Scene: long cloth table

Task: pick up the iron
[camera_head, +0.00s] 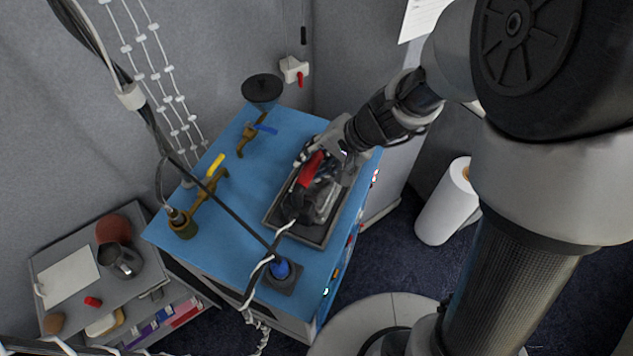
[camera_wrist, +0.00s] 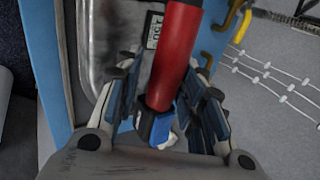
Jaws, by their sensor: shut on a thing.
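The iron (camera_head: 318,203) has a dark grey body and a red handle, and it is at the dark tray (camera_head: 272,222) on the blue cabinet top. I cannot tell whether its base touches the tray. My gripper (camera_head: 322,160) is at the handle's upper end, shut on it. In the wrist view, the red handle of the iron (camera_wrist: 176,52) with its blue end runs between the two fingers of my gripper (camera_wrist: 168,98). The fingers hide part of the handle's sides. A cord runs from the iron toward the front.
The blue top (camera_head: 217,240) also bears brass valves with yellow (camera_head: 215,165) and blue (camera_head: 265,129) levers, a dark funnel (camera_head: 262,89) and a blue knob (camera_head: 281,268). A dark cable crosses above the top. A grey shelf (camera_head: 65,310) stands left. A white roll (camera_head: 443,205) stands right.

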